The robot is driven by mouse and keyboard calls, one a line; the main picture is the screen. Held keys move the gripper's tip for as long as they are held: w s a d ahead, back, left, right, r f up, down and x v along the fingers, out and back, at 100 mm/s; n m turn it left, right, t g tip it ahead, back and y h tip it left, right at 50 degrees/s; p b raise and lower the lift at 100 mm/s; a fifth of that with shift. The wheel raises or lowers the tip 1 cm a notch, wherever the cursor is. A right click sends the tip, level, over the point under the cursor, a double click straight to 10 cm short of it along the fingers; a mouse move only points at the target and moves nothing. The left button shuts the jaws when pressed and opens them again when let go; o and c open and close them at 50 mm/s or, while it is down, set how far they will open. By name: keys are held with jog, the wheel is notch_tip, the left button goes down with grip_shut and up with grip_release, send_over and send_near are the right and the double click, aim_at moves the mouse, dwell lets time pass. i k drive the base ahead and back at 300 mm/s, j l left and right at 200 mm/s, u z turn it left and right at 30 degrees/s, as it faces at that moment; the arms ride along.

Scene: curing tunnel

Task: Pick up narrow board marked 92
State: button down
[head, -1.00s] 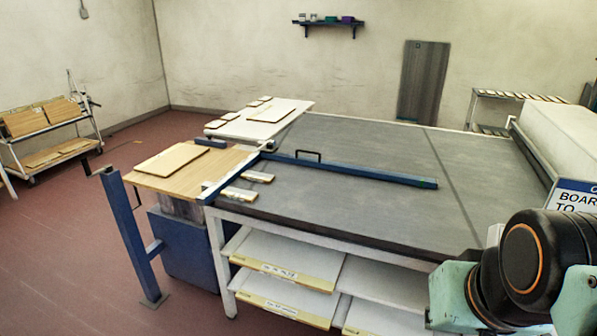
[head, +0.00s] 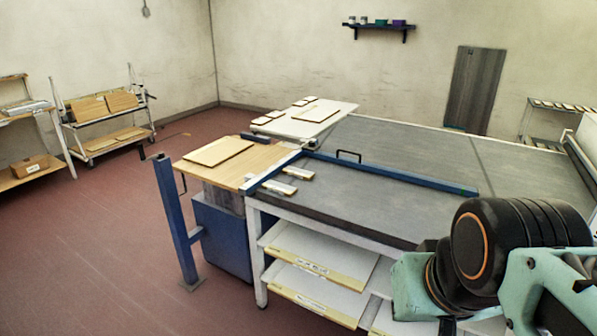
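Two small narrow boards, the nearer one (head: 279,187) and the farther one (head: 298,173), lie at the left end of the grey-topped table (head: 400,165), beside a blue rail. Several small boards (head: 262,120) and a larger one (head: 315,114) lie on a white side table beyond. A wide board (head: 218,152) lies on the wooden stand at left. No number 92 is legible, so I cannot tell which board carries it. My arm's links fill the lower right; my gripper is not in view.
A blue post (head: 178,225) stands in front of the wooden stand. The blue rail (head: 390,173) crosses the tabletop. Labelled panels (head: 310,267) sit on shelves below. A cart (head: 110,130) with boards stands at back left. The red floor at left is clear.

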aim_at(285, 189)
jog(key=i+j+u, duration=0.1)
jog(key=i+j, duration=0.15)
jog(key=i+j+u, duration=0.15)
jog(key=i, duration=0.3)
jog(key=i+j+u, duration=0.1)
jog(key=i+j, duration=0.15)
jog(key=i, duration=0.1)
